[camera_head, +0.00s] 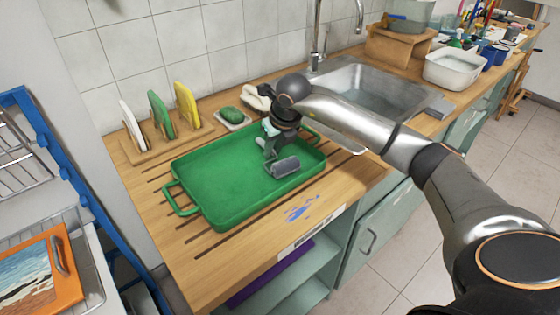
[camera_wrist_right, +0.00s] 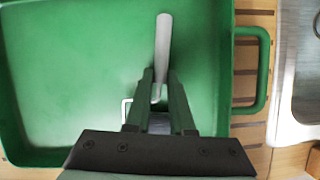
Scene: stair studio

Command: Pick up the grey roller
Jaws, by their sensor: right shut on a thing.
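The grey roller (camera_head: 285,167) is at the right part of the green tray (camera_head: 197,213) in the head view. My right gripper (camera_head: 268,148) reaches down over the tray and is shut on the roller. In the right wrist view the pale handle (camera_wrist_right: 164,35) sticks out past the gripper's fingers (camera_wrist_right: 162,85). A bent wire shows at the left finger, and part of the roller lies between the fingers. I cannot tell whether the roller touches the tray floor. My left gripper is not in view.
The tray has raised rims and stands on a slatted wooden counter (camera_head: 340,185). Upright coloured pads in a rack (camera_head: 160,145) and a small dish with a green sponge (camera_head: 231,116) stand behind it. A sink (camera_head: 370,85) with a tap is to the right. Blue paint marks the counter's front.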

